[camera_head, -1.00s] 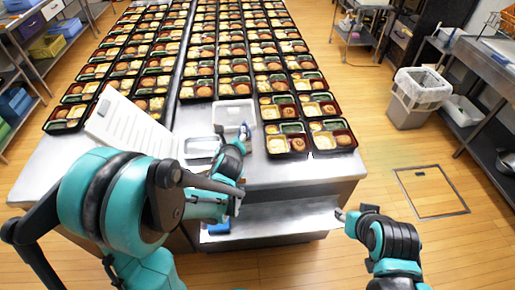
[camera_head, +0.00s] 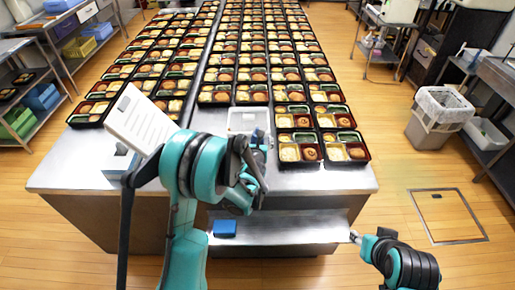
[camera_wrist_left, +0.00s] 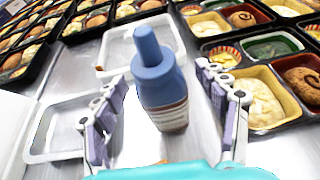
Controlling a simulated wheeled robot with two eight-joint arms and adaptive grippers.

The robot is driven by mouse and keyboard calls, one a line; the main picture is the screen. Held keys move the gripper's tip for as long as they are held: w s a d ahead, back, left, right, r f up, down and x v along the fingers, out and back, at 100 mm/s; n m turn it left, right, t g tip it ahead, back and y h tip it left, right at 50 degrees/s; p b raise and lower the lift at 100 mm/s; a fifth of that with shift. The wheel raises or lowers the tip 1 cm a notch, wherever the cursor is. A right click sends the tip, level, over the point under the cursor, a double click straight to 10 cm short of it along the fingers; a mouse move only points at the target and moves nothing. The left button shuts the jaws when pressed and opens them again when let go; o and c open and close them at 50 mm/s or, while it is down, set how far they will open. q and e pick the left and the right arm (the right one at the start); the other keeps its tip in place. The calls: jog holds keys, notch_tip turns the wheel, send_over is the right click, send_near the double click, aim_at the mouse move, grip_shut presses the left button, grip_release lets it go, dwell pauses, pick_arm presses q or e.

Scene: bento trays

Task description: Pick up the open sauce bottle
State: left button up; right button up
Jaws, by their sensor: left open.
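The sauce bottle (camera_wrist_left: 163,85) has a blue nozzle top and a brown and white body. In the left wrist view it stands between the two fingers of my left gripper (camera_wrist_left: 168,118). The gripper is open, with a visible gap on each side of the bottle. In the head view my left gripper (camera_head: 257,152) is over the near end of the table, and my arm and hand largely hide the bottle. My right gripper (camera_head: 355,237) is low, in front of the table's right side, away from the bottle; its jaws are too small to judge.
A whitish empty tray (camera_wrist_left: 118,36) lies behind the bottle, and another (camera_wrist_left: 42,148) to its left. Bento trays (camera_head: 347,162) fill the table close on the right. A blue box (camera_head: 225,228) sits on the lower shelf.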

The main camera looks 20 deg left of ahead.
pick_arm(q)
jog(key=shift+r, duration=0.1)
jog(key=c, duration=0.8)
jog(key=shift+r+p, duration=0.3)
jog(key=shift+r, duration=0.25)
notch_tip(320, 180, up, 3)
jog(key=shift+r+p, duration=0.1)
jog(key=shift+p, duration=0.5)
jog(key=s+d+r+p, duration=0.1)
jog(key=d+r, duration=0.1)
jog(key=d, duration=0.1)
jog(key=s+d+r, duration=0.2)
jog(key=d, duration=0.2)
jog(key=s+d+r+p, duration=0.1)
jog(key=s+d+r, duration=0.1)
jog(key=d, duration=0.1)
jog(key=shift+s+d+r+p, duration=0.2)
jog(key=shift+r+p, duration=0.1)
jog(key=shift+r, duration=0.05)
